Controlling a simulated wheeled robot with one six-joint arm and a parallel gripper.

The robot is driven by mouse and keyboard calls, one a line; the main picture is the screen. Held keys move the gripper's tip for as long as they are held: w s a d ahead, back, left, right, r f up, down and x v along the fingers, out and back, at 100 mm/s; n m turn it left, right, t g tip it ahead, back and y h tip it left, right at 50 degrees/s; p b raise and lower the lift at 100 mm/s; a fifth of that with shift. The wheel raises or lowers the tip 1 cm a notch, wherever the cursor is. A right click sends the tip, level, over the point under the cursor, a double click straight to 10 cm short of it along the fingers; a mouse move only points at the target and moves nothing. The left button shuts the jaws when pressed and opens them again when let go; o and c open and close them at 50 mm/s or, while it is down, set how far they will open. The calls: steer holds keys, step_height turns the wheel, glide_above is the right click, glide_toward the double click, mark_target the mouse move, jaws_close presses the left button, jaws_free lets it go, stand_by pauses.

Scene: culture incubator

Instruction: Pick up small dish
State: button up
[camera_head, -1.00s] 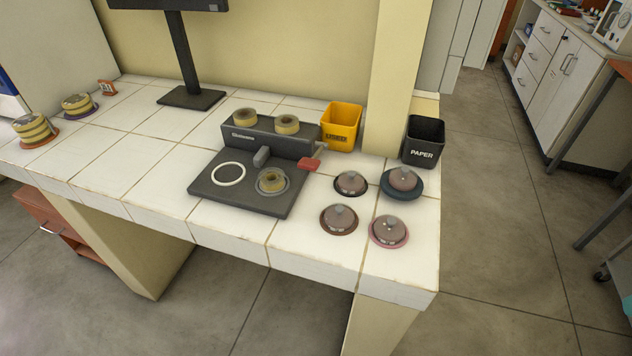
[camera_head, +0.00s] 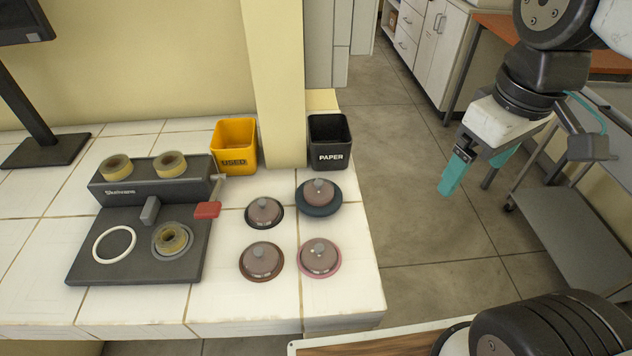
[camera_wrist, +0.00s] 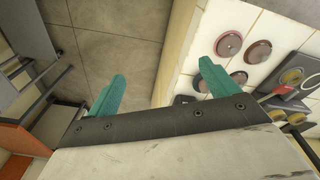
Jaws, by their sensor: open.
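Several round, brownish lidded dishes with grey knobs sit on the right end of the white tiled counter. One dish is on a black base (camera_head: 264,212), one on a dark blue base (camera_head: 319,195), one on a brown base (camera_head: 261,261) and one on a pink base (camera_head: 320,258). They look close in size, and I cannot tell which is the small dish. My gripper (camera_head: 480,170) has teal fingers, open and empty, in the air right of the counter, apart from all dishes. In the wrist view, my gripper (camera_wrist: 160,88) is beside the dishes, which show upper right.
A grey device (camera_head: 180,245) with yellowish rings and a red handle (camera_head: 207,210) stands left of the dishes. Behind them are a yellow USED bin (camera_head: 233,147), a wall column (camera_head: 277,80) and a black PAPER bin (camera_head: 329,142). A grey cart (camera_head: 575,225) stands right. The counter's front edge (camera_head: 285,325) is clear.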

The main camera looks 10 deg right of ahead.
steer(key=w+a+f+n, duration=0.2)
steer(key=w+a+n, duration=0.2)
steer(key=w+n, duration=0.3)
steer(key=n+g, duration=0.1)
steer(key=n, duration=1.8)
glide_above(319, 181)
step_height(319, 181, down, 9)
steer(key=shift+s+d, duration=0.1)
steer(key=shift+d, duration=0.05)
steer(key=shift+f+n, duration=0.4)
steer(key=f, duration=0.7)
steer(key=shift+a+f, duration=0.1)
steer(key=shift+a, duration=0.1)
steer(key=c, duration=1.1)
